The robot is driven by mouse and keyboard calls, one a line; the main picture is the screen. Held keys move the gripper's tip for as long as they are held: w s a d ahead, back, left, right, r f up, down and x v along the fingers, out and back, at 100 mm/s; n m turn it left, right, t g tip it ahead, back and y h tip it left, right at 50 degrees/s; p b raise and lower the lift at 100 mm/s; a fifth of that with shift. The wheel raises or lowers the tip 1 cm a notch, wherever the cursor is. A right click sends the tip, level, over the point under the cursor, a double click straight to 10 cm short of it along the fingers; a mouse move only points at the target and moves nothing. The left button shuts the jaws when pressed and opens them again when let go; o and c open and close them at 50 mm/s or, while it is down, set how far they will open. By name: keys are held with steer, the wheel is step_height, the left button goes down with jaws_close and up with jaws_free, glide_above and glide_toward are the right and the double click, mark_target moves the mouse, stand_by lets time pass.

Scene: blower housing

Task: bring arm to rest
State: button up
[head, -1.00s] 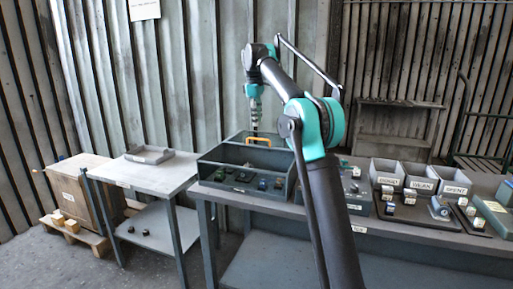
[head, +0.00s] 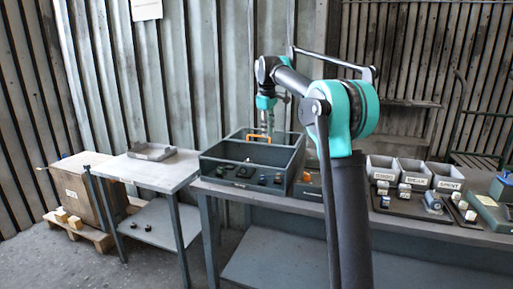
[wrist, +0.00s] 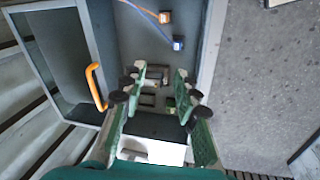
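My gripper (head: 270,122) hangs over the back of the grey divided bin on the long workbench, with my arm bent above it. In the wrist view, my gripper (wrist: 160,92) has its green fingers with dark pads spread apart. I see nothing held between the fingertips. The grey bin (head: 225,185) has an orange handle (head: 257,137) at its back part. The handle also shows in the wrist view (wrist: 96,87), left of the fingers. Small parts lie in the bin's front compartment. A white patch shows low between the fingers in the wrist view; I cannot tell what it is.
Three labelled grey bins (head: 412,172) and several small parts stand on the workbench (head: 270,204), right of my arm. A lower side table (head: 140,170) with a shallow tray (head: 152,151) stands left. A wooden crate (head: 72,185) rests on a pallet.

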steer(key=s+d+f+m, duration=0.3)
steer(key=s+d+f, duration=0.1)
steer(key=s+f, duration=0.7)
steer(key=s+d+f+m+t, duration=0.1)
steer(key=s+d+f+m, duration=0.3)
steer(key=s+f, duration=0.7)
steer(key=s+d+f+m, duration=0.4)
steer(key=s+f, duration=0.7)
steer(key=s, duration=1)
steer(key=shift+d+t+y, duration=0.3)
steer(key=shift+d, duration=0.9)
